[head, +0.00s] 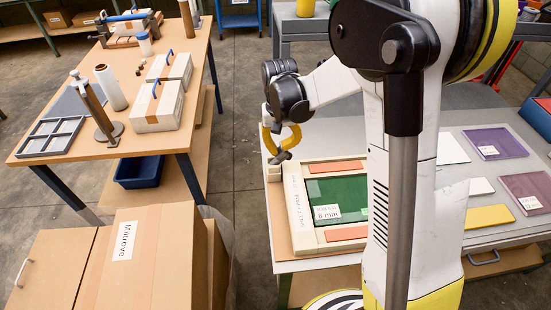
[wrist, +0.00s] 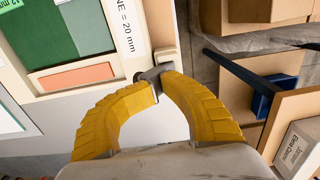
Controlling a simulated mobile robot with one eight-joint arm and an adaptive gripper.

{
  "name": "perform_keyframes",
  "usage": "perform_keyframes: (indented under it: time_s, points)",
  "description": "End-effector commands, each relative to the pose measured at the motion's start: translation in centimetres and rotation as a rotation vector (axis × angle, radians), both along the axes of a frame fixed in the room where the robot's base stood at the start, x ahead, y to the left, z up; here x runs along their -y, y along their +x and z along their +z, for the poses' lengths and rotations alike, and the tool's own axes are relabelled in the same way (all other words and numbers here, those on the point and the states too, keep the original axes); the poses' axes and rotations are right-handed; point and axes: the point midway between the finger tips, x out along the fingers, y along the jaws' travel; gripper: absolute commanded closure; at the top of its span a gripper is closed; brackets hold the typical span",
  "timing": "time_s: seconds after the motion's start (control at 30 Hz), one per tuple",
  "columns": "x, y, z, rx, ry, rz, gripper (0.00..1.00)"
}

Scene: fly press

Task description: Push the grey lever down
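My gripper (head: 284,148) hangs at the far left corner of a cream frame (head: 296,215) on the right-hand table. Its two yellow fingers curve inward and their tips come together in the wrist view (wrist: 159,84). A small grey piece, apparently the grey lever (wrist: 150,75), shows right at the tips, over a cream block (wrist: 165,58) at the frame's corner. The fingers cover part of it; I cannot tell whether they touch it. In the head view a dark grey piece (head: 281,158) shows just under the fingers.
The frame holds a green panel (head: 340,192) and orange strips. Coloured plates, including a purple one (head: 495,143), lie to the right on the same table. A wooden bench (head: 120,100) with boxes stands left across a floor gap. Cardboard boxes (head: 150,255) fill the near left.

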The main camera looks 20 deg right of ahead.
Motion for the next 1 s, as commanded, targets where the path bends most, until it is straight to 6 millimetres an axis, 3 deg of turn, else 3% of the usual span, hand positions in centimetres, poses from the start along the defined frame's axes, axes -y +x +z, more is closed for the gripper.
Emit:
perform_keyframes:
  time_s: [1.0]
  points:
    - [-0.6,-0.1,-5.8,-0.004,0.008,0.007,1.00]
